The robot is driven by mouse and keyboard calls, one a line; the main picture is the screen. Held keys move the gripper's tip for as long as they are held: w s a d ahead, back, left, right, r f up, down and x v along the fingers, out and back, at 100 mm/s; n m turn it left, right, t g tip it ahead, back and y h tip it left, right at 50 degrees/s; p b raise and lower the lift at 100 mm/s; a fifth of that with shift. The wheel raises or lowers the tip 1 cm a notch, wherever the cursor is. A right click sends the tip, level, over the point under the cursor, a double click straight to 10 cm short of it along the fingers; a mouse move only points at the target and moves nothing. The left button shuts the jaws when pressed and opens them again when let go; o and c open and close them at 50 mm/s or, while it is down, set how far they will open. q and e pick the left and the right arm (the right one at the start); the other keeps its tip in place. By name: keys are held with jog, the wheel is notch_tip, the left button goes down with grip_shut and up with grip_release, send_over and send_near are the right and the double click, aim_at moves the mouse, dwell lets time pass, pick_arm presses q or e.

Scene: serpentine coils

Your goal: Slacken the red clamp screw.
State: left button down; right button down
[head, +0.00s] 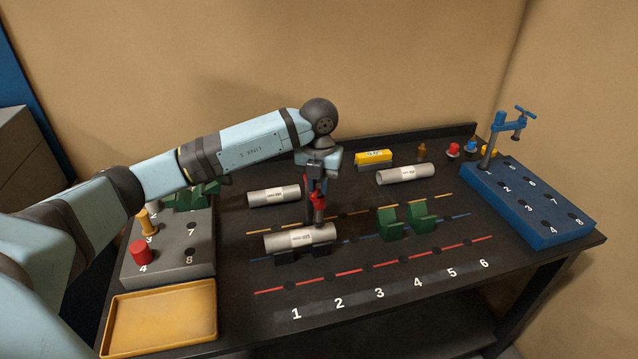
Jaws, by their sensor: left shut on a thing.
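The red clamp (318,203) stands at the middle of the table, just behind and above a grey labelled cylinder (283,241). My left gripper (317,188) comes down from above and is shut on the upper part of the red clamp. The gripper hides most of the clamp's screw and handle, so I cannot tell exactly which part lies between the fingers. The cylinder lies level on dark supports (288,256) near the blue line. I cannot tell whether the clamp's tip presses on it. My right gripper is not in view.
Two more grey cylinders lie behind, left (272,196) and right (405,175). Green V-blocks (388,222) stand right of the clamp. A blue block (535,232) carries a blue clamp (497,130). A grey block (178,262) and yellow tray (160,318) are at left.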

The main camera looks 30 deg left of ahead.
aim_at(319, 185)
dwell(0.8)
pick_arm(q)
jog(key=c, duration=1)
grip_release()
jog(key=shift+o, duration=0.2)
notch_tip(319, 185, up, 14)
jog(key=b, duration=0.1)
